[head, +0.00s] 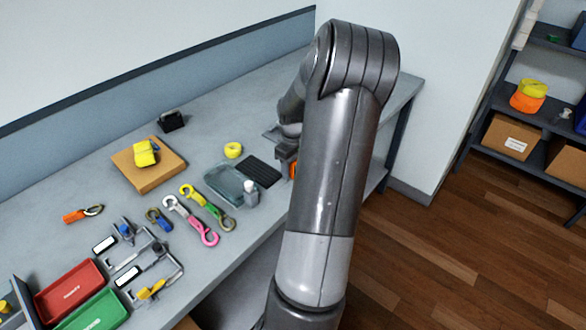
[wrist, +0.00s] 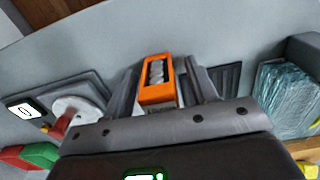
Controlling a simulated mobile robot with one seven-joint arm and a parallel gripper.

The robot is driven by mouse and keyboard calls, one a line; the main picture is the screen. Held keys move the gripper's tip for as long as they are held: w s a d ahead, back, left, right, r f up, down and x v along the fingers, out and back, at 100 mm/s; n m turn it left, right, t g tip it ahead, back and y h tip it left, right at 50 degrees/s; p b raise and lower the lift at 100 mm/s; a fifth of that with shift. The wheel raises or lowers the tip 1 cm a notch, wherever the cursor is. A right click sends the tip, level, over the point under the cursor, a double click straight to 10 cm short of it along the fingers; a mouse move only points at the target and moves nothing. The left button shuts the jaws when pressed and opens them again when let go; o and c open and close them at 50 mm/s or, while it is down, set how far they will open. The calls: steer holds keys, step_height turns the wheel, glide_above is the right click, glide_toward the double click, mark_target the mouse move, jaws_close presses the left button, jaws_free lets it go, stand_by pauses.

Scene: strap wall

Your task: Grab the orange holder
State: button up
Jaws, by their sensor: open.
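The orange holder (wrist: 157,94) is a small open-topped box with a row of pale grey pieces inside. In the wrist view it sits between the two fingers of my gripper (wrist: 162,70). The fingers are apart, and a gap shows on the holder's right side; I cannot tell whether the left finger touches it. In the head view my gripper (head: 287,155) is low over the right part of the bench, partly hidden by my arm. Only a sliver of the orange holder (head: 293,170) shows there beside my arm.
A dark ribbed mat (head: 260,170), a clear tray (head: 222,186), a small bottle (head: 251,193) and a yellow ring (head: 233,149) lie left of my gripper. Several straps and clips lie further left, near a red tray (head: 70,291). The wrist view shows a grey plate (wrist: 94,84) at left.

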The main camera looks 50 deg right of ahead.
steer(key=shift+f, duration=0.1)
steer(key=c, duration=1.1)
